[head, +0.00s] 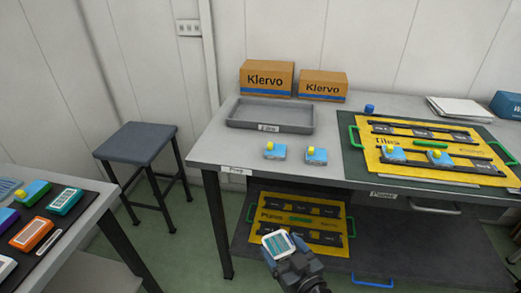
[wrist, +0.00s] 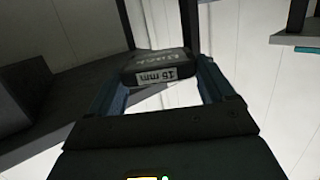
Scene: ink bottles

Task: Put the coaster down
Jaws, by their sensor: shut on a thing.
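My gripper (head: 283,250) is shut on a small flat block (head: 277,243), held in the air in front of the long table. From the head view the block shows a pale edge and a teal label. In the wrist view the block (wrist: 158,66) is dark, sits between the two fingertips, and its end label reads "15 mm"; the larger lettering above is hard to read. It looks like a labelled cartridge; I cannot tell that it is a coaster. No other coaster is plain in view.
Another yellow board (head: 270,228) lies on the lower shelf. A stool (head: 138,142) and a side table with coloured cartridges (head: 32,233) stand left.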

